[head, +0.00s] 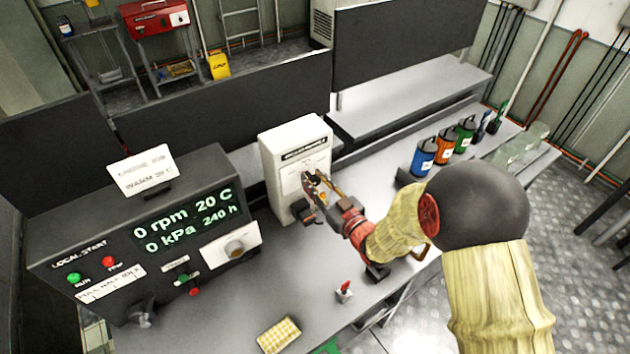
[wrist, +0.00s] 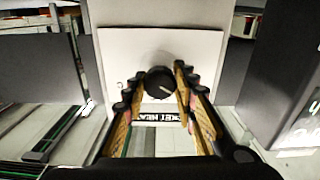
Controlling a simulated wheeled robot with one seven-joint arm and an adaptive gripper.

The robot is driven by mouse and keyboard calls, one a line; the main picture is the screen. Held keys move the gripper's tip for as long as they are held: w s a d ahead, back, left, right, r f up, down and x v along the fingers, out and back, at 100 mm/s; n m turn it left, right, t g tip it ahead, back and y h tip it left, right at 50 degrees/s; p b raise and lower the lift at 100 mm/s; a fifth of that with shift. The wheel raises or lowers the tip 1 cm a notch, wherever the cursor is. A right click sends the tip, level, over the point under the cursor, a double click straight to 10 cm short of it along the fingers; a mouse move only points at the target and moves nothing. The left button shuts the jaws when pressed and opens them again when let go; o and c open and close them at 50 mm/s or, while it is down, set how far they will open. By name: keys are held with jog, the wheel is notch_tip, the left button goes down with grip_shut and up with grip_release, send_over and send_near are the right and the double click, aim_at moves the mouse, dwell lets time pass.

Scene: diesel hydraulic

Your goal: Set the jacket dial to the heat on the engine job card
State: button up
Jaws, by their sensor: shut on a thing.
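The jacket dial (wrist: 160,83) is a round black knob with a pale pointer line, on the front of a white heater box (head: 290,150). My gripper (head: 317,187) is shut on the dial, with one finger on each side of it. The label below the dial (wrist: 157,117) is partly hidden by my fingers. The engine job card (head: 143,170) stands on top of the dark console; it reads "ENGINE JOB" and "WARM", with a number too blurred to be sure of. The console display (head: 185,222) shows 0 rpm, 20 C, 0 kPa and 240 h.
The dark console (head: 115,225) with buttons and a white-plated knob (head: 235,247) stands left of the heater box. A small red-tipped switch (head: 345,290) and a yellow checked cloth (head: 279,335) lie on the bench in front. Coloured cans (head: 424,156) stand to the right.

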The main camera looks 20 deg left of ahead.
jog(key=c, duration=0.3)
jog(key=shift+m, duration=0.3)
jog(key=shift+c, duration=0.2)
jog(key=m, duration=0.3)
jog(key=shift+m, duration=0.4)
jog(key=m, duration=0.3)
jog(key=shift+d, duration=0.1)
jog(key=shift+w+m, duration=0.1)
jog(key=shift+m, duration=2)
jog(key=shift+f, duration=0.1)
jog(key=o, duration=1.2)
jog(key=shift+c, duration=0.2)
